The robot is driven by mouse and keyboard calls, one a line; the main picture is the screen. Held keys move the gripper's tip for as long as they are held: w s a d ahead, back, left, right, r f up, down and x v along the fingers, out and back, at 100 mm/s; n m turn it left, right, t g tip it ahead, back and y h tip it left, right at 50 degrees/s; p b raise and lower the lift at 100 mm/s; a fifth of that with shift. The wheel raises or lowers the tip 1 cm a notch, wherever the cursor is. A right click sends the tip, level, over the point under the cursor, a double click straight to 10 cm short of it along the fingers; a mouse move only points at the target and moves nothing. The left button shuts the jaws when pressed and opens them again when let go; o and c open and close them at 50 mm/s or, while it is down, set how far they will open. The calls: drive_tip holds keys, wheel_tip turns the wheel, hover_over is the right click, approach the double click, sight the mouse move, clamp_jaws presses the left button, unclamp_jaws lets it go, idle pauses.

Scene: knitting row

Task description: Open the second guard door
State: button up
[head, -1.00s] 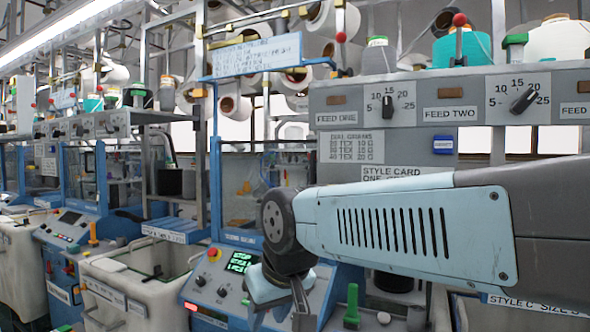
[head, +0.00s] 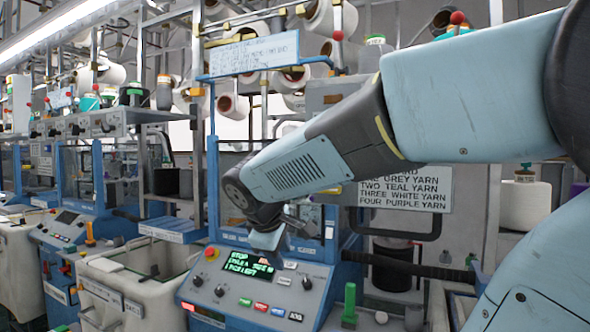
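A blue-framed guard (head: 213,185) stands on the middle machine, above its sloped control panel. My wrist covers much of its front, so I cannot tell whether its door is open or shut. Another blue-framed guard with a clear pane (head: 98,175) stands on the machine to the left. No label in view tells which is the second guard door. My gripper (head: 266,240) hangs below my wrist, just above the control panel's upper edge and in front of the middle guard. Its fingers are too small and hidden to read, and no held object shows.
The control panel (head: 262,290) has a lit green display, coloured buttons and a red knob. A white bin (head: 130,275) stands to its left. A green-handled lever (head: 349,300) stands to its right. A blue overhead sign frame (head: 250,55) and yarn cones are above.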

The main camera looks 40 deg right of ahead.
drive_tip(key=w+d+r+n+t+h, duration=0.1)
drive_tip(key=w+d+r+n+h, duration=0.5)
drive_tip(key=w+r+n, duration=0.15)
drive_tip(key=w+d+r+n+h, duration=0.6)
drive_tip(key=w+r+n, duration=0.1)
drive_tip(key=w+r, duration=0.2)
drive_tip(key=x, duration=1.2)
drive_tip(key=shift+w+d+f, duration=0.15)
drive_tip(key=shift+d+f, duration=0.1)
drive_tip(key=shift+f, duration=0.15)
clamp_jaws()
